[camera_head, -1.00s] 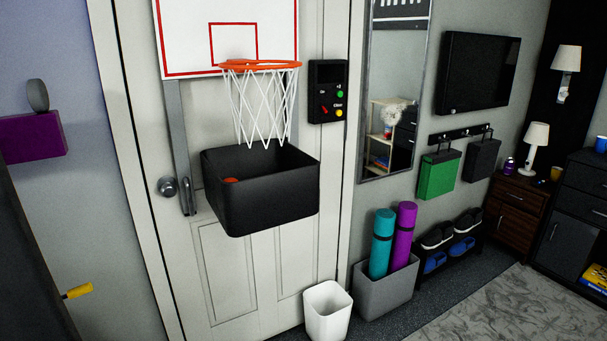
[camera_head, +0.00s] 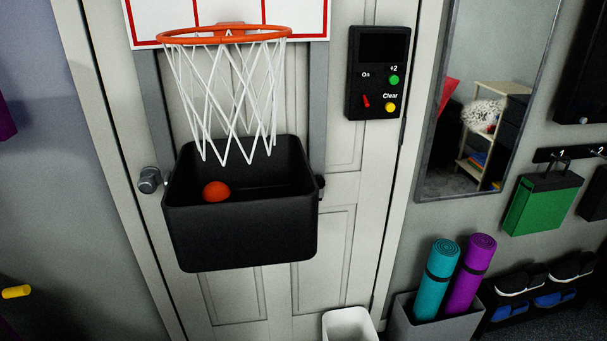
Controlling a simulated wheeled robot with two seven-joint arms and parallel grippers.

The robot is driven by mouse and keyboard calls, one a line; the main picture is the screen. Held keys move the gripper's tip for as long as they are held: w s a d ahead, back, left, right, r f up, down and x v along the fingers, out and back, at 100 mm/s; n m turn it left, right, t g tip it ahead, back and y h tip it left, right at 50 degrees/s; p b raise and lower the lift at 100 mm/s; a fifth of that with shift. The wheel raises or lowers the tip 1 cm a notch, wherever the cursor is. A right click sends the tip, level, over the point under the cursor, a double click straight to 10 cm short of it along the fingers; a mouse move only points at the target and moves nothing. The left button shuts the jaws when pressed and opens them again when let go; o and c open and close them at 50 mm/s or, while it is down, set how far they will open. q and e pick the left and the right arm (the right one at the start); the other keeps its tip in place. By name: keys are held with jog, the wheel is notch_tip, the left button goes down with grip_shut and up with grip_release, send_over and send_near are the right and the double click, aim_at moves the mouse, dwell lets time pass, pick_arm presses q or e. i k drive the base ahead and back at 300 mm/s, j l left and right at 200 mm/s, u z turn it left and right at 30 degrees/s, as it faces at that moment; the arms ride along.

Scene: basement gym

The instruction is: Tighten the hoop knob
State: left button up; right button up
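The basketball hoop (camera_head: 224,34) has an orange rim and a white net, and hangs on a white backboard (camera_head: 310,20) with red lines on the door. A black bin (camera_head: 240,235) hangs below the net with an orange ball (camera_head: 216,191) inside. A grey round knob (camera_head: 149,180) shows just left of the bin; I cannot tell whether it belongs to the door or the hoop. A small dark knob-like part (camera_head: 320,186) sticks out at the bin's right side by the grey upright. How tight either is cannot be seen. Neither gripper is in view.
A black control box (camera_head: 378,73) with a red switch and green and yellow buttons is right of the hoop. A white wastebasket (camera_head: 350,325) and a grey box (camera_head: 404,328) with teal and purple rolled mats stand below. A mirror (camera_head: 485,110) hangs at right.

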aim_at(321, 181)
jog(key=i+l+u, duration=0.1)
jog(key=l+u, duration=0.35)
jog(key=l, duration=0.65)
jog(key=k+l+u, duration=0.1)
jog(key=l+u, duration=0.4)
jog(key=l, duration=0.55)
jog(key=l+u, duration=0.1)
jog(key=l, duration=0.3)
jog(key=k+l+u, duration=0.1)
jog(key=l, duration=0.3)
jog(key=k+l+u, duration=0.1)
jog(key=l, duration=0.3)
jog(key=k+l+u, duration=0.1)
jog(key=l, duration=0.25)
